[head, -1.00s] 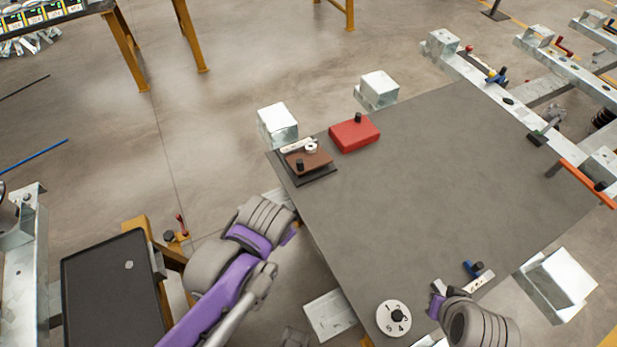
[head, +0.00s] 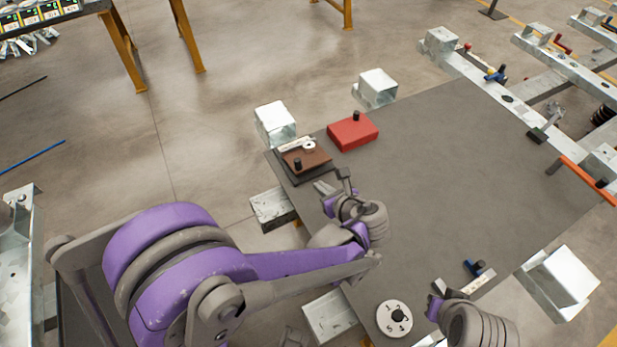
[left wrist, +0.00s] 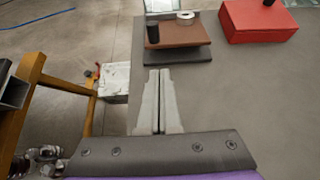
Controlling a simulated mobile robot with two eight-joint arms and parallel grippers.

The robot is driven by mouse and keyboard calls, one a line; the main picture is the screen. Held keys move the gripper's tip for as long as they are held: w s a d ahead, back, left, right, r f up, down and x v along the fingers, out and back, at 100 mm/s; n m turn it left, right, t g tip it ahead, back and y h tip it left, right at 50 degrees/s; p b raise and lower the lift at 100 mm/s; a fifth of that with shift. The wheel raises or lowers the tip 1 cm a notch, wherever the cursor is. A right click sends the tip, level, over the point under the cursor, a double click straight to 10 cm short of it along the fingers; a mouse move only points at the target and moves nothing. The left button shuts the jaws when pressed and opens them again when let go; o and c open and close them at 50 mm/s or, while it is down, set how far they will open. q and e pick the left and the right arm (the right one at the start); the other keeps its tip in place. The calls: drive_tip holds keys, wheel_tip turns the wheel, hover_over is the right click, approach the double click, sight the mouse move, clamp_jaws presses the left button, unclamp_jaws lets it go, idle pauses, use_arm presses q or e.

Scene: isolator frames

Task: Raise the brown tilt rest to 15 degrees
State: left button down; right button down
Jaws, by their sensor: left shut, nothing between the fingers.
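The brown tilt rest (head: 317,161) sits on a dark base at the far left corner of the grey table, with a black knob, a white round piece and a pale marked strip on it. In the left wrist view the brown rest (left wrist: 177,35) lies ahead of the fingers, its plate a little above its dark base. My left gripper (head: 330,190) is shut and empty, just on the near side of the rest and apart from it. Its closed fingers also show in the left wrist view (left wrist: 159,75). My right gripper (head: 437,296) is at the table's near edge; its fingers are too small to read.
A red block (head: 352,132) with a black knob sits right of the rest. A white numbered dial (head: 394,318) and a blue-handled piece (head: 474,268) are near the front edge. An orange bar (head: 585,180) lies along the right edge. The table's middle (head: 450,170) is clear.

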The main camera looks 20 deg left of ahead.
sight(304, 170)
use_arm(q)
drive_tip(key=x, duration=1)
drive_tip(key=shift+w+a+r, duration=0.1)
drive_tip(key=shift+w+r, duration=0.05)
drive_tip(key=shift+r, duration=0.35)
drive_tip(key=shift+w+a+r, duration=0.1)
drive_tip(key=shift+r, duration=0.4)
drive_tip(key=shift+d, duration=0.1)
